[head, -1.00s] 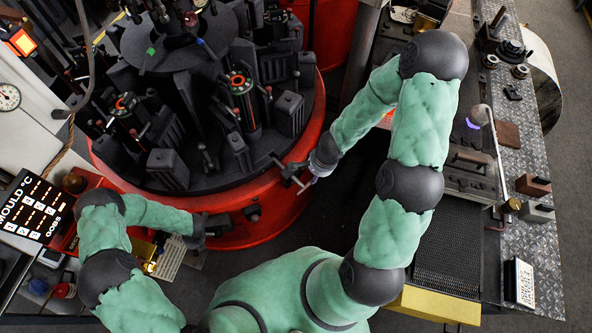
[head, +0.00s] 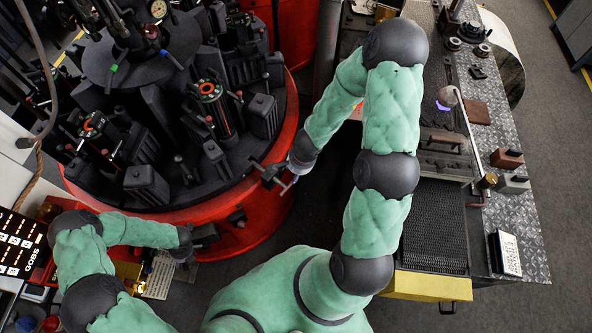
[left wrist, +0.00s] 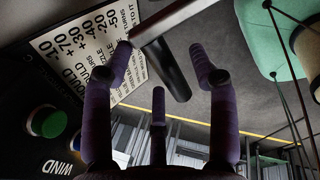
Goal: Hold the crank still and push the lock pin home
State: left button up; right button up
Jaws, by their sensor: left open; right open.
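In the left wrist view, a dark cylindrical handle (left wrist: 172,72) on a flat metal arm (left wrist: 172,22), which looks like the crank, lies between the spread purple fingers of my left gripper (left wrist: 165,75). The fingers are open; contact cannot be told. In the head view, my left gripper (head: 190,242) is small and dark at the front rim of the red drum. My right gripper (head: 282,172) is open at the drum's right front rim, by a small T-shaped metal piece (head: 268,174). Whether that is the lock pin, and how deep it sits, cannot be told.
The red drum (head: 220,240) carries black moulds (head: 207,90) with standing levers. A lit display (head: 20,243) is at the left. A metal bench (head: 520,220) with blocks and a lamp runs along the right. In the left wrist view, a lettered plate (left wrist: 85,55) is close behind the fingers.

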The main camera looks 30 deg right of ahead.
pick_arm(q)
jog(key=v, duration=1)
jog(key=shift+r, duration=0.15)
